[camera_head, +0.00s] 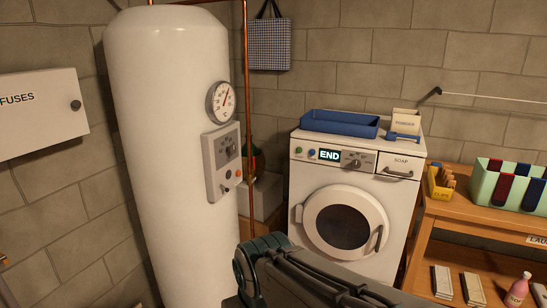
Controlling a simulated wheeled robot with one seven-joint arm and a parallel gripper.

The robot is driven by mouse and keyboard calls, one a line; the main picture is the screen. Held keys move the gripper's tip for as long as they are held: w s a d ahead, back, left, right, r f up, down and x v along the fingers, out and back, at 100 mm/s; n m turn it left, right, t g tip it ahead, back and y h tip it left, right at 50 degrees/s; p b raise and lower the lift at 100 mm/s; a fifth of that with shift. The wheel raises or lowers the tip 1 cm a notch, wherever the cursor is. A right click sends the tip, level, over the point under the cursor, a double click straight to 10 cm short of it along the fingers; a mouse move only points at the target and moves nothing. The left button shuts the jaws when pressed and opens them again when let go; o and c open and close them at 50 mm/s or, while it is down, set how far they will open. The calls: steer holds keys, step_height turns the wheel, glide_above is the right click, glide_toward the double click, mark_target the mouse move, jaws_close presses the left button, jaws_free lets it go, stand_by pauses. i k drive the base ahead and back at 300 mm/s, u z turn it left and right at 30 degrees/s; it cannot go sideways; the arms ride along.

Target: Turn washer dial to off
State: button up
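The white washer (298,170) stands against the back wall, right of the middle. Its display (330,155) reads "END". The washer dial (354,163) is a dark knob on a grey panel just right of the display; its exact setting is too small to tell. The round door (340,219) looks closed, with a handle at its right. My dark arm crosses the bottom middle, in front of the washer's lower part. My gripper's fingers are not in view, and nothing of mine is seen touching the dial.
A white boiler tank (165,150) with a gauge and control box stands left of the washer. A blue tray (340,123) and a powder box (405,118) sit on the washer. A wooden bench (470,212) stands close on the right. A fuse box (38,115) hangs at left.

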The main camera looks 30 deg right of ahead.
mark_target(357, 163)
steer(key=u, duration=0.1)
steer(key=i, duration=1.05)
steer(key=z, duration=0.7)
steer(key=i, duration=0.85)
steer(key=z, duration=0.65)
